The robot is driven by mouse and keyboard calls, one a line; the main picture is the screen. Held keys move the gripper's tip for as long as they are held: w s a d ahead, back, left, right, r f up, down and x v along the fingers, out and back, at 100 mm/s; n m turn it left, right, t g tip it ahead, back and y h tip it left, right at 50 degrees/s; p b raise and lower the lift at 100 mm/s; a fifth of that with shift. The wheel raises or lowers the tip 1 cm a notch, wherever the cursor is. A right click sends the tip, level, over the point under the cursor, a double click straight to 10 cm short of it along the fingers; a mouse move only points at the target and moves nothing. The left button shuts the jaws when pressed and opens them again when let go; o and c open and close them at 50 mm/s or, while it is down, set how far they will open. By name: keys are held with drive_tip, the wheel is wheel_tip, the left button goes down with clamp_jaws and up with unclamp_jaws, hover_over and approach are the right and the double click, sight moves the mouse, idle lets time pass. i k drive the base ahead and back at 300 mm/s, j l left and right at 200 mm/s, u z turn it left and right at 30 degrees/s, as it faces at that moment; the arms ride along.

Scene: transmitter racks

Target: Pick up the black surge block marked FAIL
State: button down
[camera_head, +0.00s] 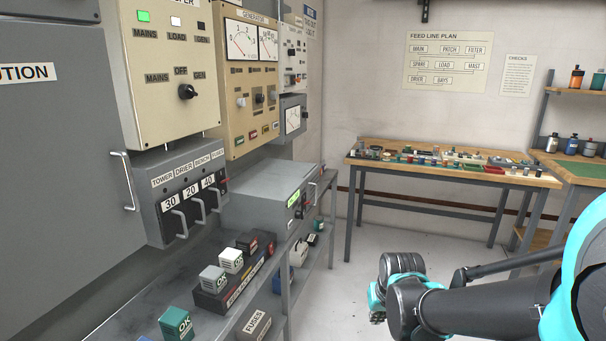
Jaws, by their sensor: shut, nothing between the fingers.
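A dark rail (236,287) on the grey shelf at lower left carries several small blocks. Two pale blocks sit on it, the nearer (212,279) and the farther (231,261), both with marks that look like OK. Behind them are a dark block (246,243) and another dark block (265,241). I cannot read FAIL on either, so I cannot tell which is the surge block. A green block marked OK (176,323) stands on the shelf in front of the rail. My arm enters from the right, well right of the rail; my gripper's fingers do not show.
A grey box (268,196) stands behind the rail, and a switch panel with handles (182,200) hangs above the shelf. A FUSES box (255,326) is at the lower front. A wooden bench (450,172) with small parts stands at the back. The floor between is clear.

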sight(245, 242)
drive_tip(key=l+u, duration=0.65)
drive_tip(key=u, duration=0.25)
drive_tip(key=k+l+u, duration=0.1)
drive_tip(key=l+u, duration=0.2)
drive_tip(key=u, duration=0.15)
